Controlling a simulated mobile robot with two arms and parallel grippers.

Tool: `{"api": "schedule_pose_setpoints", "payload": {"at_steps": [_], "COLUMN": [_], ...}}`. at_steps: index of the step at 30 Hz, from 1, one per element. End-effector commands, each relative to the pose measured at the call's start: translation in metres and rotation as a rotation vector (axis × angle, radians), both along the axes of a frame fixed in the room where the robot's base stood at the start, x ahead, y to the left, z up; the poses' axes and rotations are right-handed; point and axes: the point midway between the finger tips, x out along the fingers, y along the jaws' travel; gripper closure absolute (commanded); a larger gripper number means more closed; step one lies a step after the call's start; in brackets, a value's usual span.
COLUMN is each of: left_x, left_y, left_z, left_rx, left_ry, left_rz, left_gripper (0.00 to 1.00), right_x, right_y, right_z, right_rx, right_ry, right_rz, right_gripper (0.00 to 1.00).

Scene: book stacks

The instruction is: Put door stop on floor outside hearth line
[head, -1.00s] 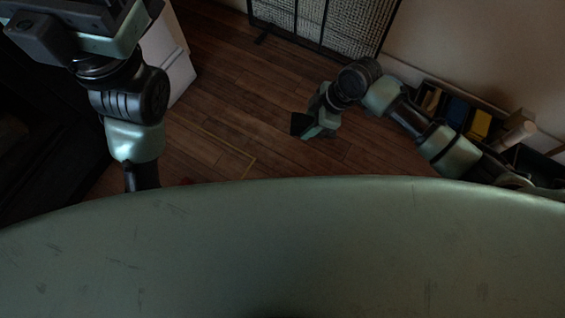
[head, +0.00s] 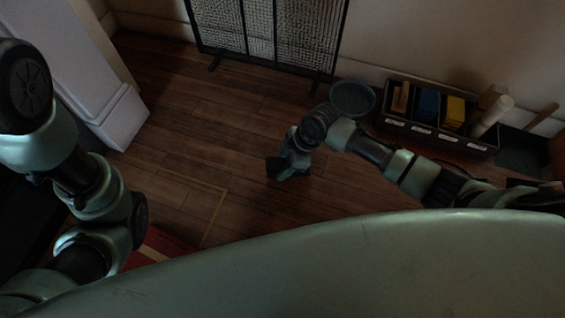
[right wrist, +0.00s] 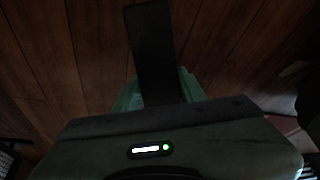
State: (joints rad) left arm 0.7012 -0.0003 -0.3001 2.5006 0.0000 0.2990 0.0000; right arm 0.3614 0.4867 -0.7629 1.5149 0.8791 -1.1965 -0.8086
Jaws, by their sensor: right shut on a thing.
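My right gripper (head: 284,170) is low over the wooden floor in the middle of the head view. It is shut on a dark wedge, the door stop (head: 273,167). In the right wrist view the door stop (right wrist: 152,50) is a long black piece standing out from between the pale green fingers. I cannot tell whether it touches the floor. A thin yellow line, the hearth line (head: 214,218), makes a corner on the floor; the gripper and door stop are to its right in the head view. My left arm is at the left edge, its gripper out of view.
A black-framed mesh screen (head: 265,35) stands at the back wall. A black divided bin (head: 425,132) and a dark round bowl (head: 352,97) are at the right. A white pillar (head: 115,110) is at the left. A red rug (head: 160,246) shows near the front. Floor (head: 235,125) around the gripper is clear.

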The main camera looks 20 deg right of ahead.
Motion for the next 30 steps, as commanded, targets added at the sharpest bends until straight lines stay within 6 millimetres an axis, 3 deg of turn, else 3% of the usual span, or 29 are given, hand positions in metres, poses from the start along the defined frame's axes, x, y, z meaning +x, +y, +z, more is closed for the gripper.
{"api": "schedule_pose_setpoints", "payload": {"at_steps": [5,13,25,26,28,30], "left_x": [0.000,0.000,0.000,0.000,0.000,0.000], "left_y": [0.000,0.000,0.000,0.000,0.000,0.000], "left_z": [-0.008,-0.033,-0.032,-0.033,-0.032,-0.032], "left_rx": [0.000,0.001,0.001,0.001,0.001,0.001], "left_ry": [0.000,-0.001,-0.001,-0.001,-0.001,-0.001], "left_rz": [0.000,0.000,0.000,0.000,0.000,0.000], "left_gripper": [0.25,0.25,0.25,0.25,0.25,0.25], "right_x": [0.002,0.002,0.002,0.000,0.000,0.000], "right_y": [0.001,0.001,0.001,0.000,0.000,0.000], "right_z": [-0.007,-0.042,-0.044,-0.047,-0.046,-0.046], "right_rx": [0.005,0.004,0.005,0.000,0.001,0.001], "right_ry": [-0.005,-0.005,-0.006,0.000,-0.001,-0.001], "right_rz": [-0.001,-0.001,0.000,0.000,0.001,0.001], "right_gripper": [1.00,1.00,1.00,0.57,0.38,0.38]}}
